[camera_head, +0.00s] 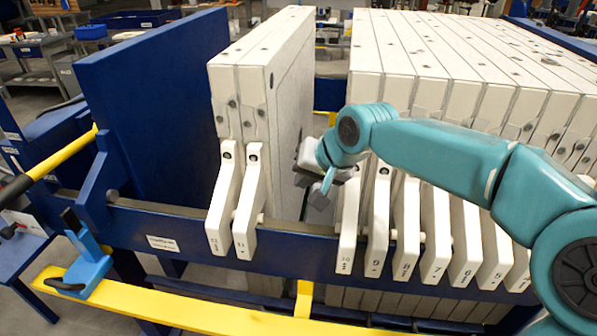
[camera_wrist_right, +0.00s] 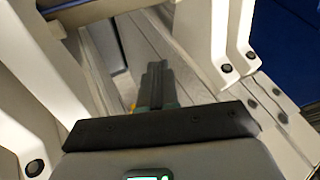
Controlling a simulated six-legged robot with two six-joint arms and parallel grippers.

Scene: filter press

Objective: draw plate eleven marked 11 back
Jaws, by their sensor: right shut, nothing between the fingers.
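Plate eleven (camera_head: 290,90) is the right one of two cream plates at the left in the head view. Its handle (camera_head: 249,205) hangs over the blue side rail and appears marked 11. The handle of the other plate (camera_head: 222,210) is just left of it. A gap separates this pair from the main plate stack at the right. My right gripper (camera_head: 322,190) is in this gap, shut and empty, nearer the stack and apart from plate eleven's handle. In the wrist view its fingers (camera_wrist_right: 155,85) are together between pale handles on both sides. My left gripper is not in view.
The plate stack (camera_head: 480,45) fills the right, with several handles along the blue rail (camera_head: 300,250). Handle ten (camera_head: 348,225) is closest to my right gripper. A tall blue plate (camera_head: 150,100) stands at the left. A yellow bar (camera_head: 190,315) runs along the front.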

